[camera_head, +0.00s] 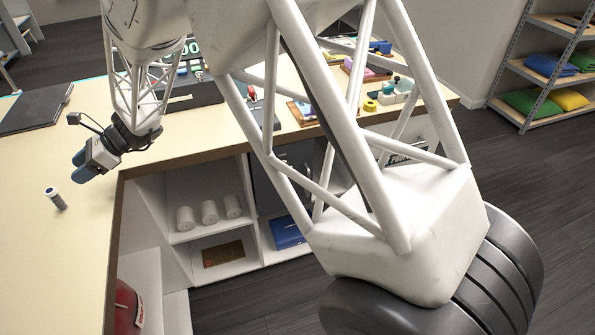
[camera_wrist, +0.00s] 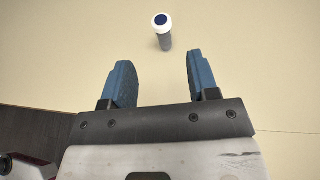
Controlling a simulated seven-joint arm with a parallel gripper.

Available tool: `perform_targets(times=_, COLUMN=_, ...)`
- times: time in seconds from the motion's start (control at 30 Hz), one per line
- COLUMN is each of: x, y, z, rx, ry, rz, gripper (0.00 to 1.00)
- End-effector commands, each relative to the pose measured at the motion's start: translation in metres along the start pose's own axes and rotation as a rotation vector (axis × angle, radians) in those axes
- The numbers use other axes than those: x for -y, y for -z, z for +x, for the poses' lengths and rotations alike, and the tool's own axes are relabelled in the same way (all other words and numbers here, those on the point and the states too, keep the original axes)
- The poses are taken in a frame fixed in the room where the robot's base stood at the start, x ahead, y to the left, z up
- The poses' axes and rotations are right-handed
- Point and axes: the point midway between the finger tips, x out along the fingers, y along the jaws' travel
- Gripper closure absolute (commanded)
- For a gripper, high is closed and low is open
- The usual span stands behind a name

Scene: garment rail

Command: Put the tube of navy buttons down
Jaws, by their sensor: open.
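The tube of navy buttons (camera_head: 55,197) is on the cream worktop at the left in the head view. It has a white cap with a navy disc and a grey body. In the wrist view the tube (camera_wrist: 162,32) stands beyond my fingertips, roughly centred between them. My gripper (camera_head: 80,170) is just above and to the right of the tube in the head view, with its blue fingers apart. In the wrist view my gripper (camera_wrist: 155,75) is open and empty, with clear space between it and the tube.
The cream worktop (camera_head: 30,260) is bare around the tube. Its inner edge lies close to the right. A dark flat folder (camera_head: 37,108) lies farther back. Open shelves below hold several white rolls (camera_head: 209,212). A red object (camera_head: 127,305) sits low beside the worktop.

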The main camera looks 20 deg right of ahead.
Motion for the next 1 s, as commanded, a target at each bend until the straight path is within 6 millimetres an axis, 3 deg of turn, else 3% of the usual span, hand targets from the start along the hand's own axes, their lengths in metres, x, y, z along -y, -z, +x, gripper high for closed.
perform_targets(times=0.17, x=-0.011, y=-0.006, z=-0.025, rx=-0.036, ry=-0.006, rz=-0.066, gripper=0.45)
perform_targets(times=0.37, x=-0.039, y=-0.013, z=-0.076, rx=-0.122, ry=-0.024, rz=-0.21, gripper=0.45)
perform_targets(times=0.67, x=-0.101, y=-0.017, z=-0.167, rx=-0.296, ry=-0.077, rz=-0.476, gripper=0.45)
perform_targets(times=1.0, x=-0.179, y=-0.007, z=-0.259, rx=-0.511, ry=-0.168, rz=-0.754, gripper=0.45)
